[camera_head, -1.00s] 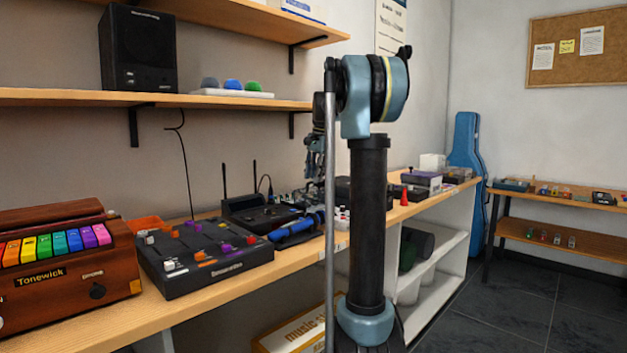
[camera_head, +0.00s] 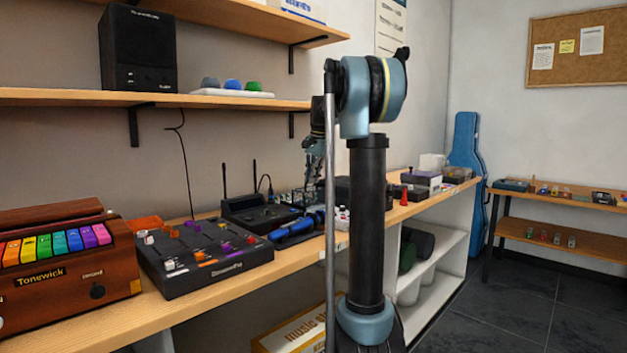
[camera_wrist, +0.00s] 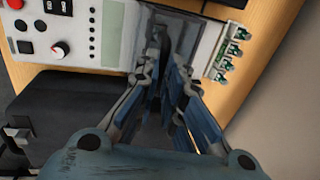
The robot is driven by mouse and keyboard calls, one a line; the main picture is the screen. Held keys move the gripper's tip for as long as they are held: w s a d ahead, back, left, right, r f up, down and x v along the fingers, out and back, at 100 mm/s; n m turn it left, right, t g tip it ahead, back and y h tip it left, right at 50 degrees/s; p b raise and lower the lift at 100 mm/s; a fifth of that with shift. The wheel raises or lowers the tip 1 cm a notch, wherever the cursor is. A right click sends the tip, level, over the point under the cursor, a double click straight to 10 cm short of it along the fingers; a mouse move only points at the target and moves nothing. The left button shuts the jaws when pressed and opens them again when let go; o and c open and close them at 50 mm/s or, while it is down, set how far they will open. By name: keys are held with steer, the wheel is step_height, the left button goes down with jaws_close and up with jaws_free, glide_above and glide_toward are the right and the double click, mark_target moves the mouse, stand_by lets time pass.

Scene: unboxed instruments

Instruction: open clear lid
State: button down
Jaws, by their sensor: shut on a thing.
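In the wrist view a clear, greyish lid (camera_wrist: 186,30) lies over part of a white instrument (camera_wrist: 112,38). My gripper (camera_wrist: 163,66) is at the lid's near side, with its blue fingers brought close together. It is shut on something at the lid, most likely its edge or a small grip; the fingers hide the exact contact. How far the lid is tilted cannot be told. In the head view my gripper (camera_head: 311,165) hangs over the far part of the bench, partly behind my arm; the lid cannot be made out there.
Green-and-metal connectors (camera_wrist: 229,54) line the instrument's right side. A dark box (camera_wrist: 62,105) sits near left in the wrist view. A black router-like device (camera_head: 262,213), a blue roll (camera_head: 295,230) and a mixer (camera_head: 205,255) stand on the bench (camera_head: 170,318). A shelf (camera_head: 60,97) runs above.

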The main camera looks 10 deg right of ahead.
steer(key=w+a, duration=0.1)
steer(key=w, duration=0.1)
steer(key=w+a, duration=0.2)
steer(key=shift+w, duration=0.1)
steer(key=c, duration=1.7)
jaws_free()
step_height(320, 180, up, 12)
steer(key=s+d, duration=0.1)
steer(key=shift+s+d+f, duration=0.15)
steer(key=shift+s+d, duration=0.1)
steer(key=shift+s, duration=0.15)
